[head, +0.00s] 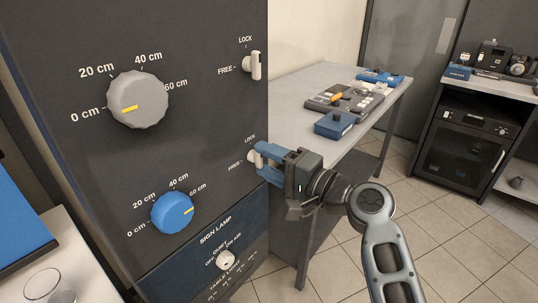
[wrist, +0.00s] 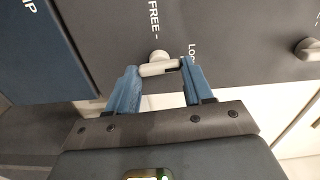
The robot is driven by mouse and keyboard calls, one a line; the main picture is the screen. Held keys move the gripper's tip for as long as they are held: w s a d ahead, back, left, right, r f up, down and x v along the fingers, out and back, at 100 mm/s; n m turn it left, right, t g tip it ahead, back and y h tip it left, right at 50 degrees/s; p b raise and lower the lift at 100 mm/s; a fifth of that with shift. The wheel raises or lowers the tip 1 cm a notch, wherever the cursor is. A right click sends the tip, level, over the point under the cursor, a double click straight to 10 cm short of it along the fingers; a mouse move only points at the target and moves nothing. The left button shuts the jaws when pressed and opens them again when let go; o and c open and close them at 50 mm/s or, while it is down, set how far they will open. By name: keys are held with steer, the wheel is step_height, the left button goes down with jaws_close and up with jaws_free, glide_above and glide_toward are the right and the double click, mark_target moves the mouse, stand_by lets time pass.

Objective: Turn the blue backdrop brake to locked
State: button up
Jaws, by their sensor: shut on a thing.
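The lower brake lever (head: 254,158), a pale handle beside the blue knob (head: 173,212), has a LOCK label above it and a FREE label to its left in the head view. My gripper (head: 264,161) is shut on this lever, its blue fingers partly hiding it. In the wrist view the lever (wrist: 160,67) lies lengthwise between my fingertips (wrist: 160,72). Its bar runs across the FREE direction and along the line toward the Lock label, so it appears turned to LOCK.
A similar upper lever (head: 255,65) stands upright beside the grey knob (head: 138,100). A sign lamp switch (head: 226,259) is below. A grey table (head: 300,88) with consoles stands behind my gripper. Tiled floor is open to the right.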

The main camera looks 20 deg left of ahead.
steer(key=shift+w+d+m, duration=0.1)
steer(key=shift+m, duration=0.5)
steer(key=o, duration=1)
steer(key=shift+o, duration=0.2)
steer(key=v, duration=0.7)
steer(key=shift+s+d+b, duration=0.2)
steer(key=shift+d+b, duration=0.1)
steer(key=shift+b, duration=0.15)
